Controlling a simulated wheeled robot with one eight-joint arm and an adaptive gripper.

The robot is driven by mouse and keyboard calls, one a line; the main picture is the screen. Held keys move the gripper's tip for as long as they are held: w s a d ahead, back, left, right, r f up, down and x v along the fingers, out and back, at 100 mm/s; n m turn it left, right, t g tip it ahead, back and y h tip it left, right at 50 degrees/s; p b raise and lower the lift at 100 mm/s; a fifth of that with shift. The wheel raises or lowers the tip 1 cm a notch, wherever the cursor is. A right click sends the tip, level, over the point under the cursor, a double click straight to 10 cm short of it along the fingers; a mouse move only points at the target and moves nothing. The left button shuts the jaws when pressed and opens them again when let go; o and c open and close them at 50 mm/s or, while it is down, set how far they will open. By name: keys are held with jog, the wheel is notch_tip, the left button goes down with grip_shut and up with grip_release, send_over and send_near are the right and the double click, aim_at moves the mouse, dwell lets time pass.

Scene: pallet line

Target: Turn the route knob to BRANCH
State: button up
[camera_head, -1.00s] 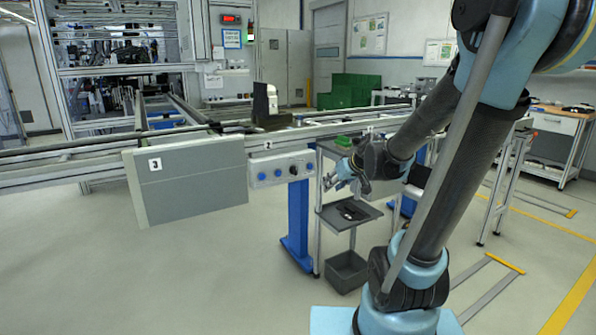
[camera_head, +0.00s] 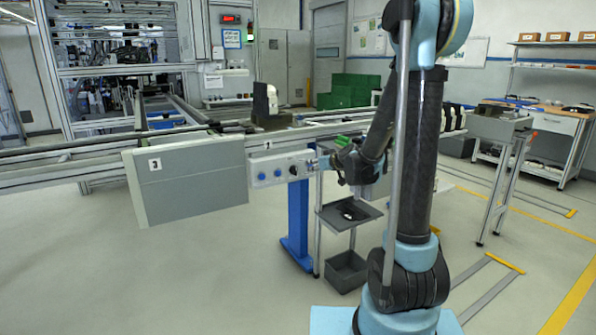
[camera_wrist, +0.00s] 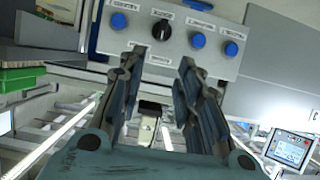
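The route knob (camera_wrist: 161,30) is a black knob on a light grey control panel (camera_wrist: 180,60), among blue buttons, in the wrist view. Its printed labels are too small to read, so I cannot tell its setting. In the head view the knob (camera_head: 293,170) shows near the right end of the panel (camera_head: 270,164). My gripper (camera_head: 317,163) is close to the panel's right end in the head view. In the wrist view my gripper (camera_wrist: 161,66) has its fingers apart with nothing between them; the knob lies beyond the fingertips, apart from them.
A grey plate (camera_head: 196,187) marked 3 hangs left of the panel. The conveyor rail (camera_head: 335,128) runs above it. A stand with a dark tray (camera_head: 350,214) and a grey bin (camera_head: 346,270) is below my gripper. The floor in front is clear.

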aim_at(295, 171)
jog(key=x, duration=1.6)
jog(key=shift+s+a, duration=0.1)
jog(key=shift+c, duration=0.6)
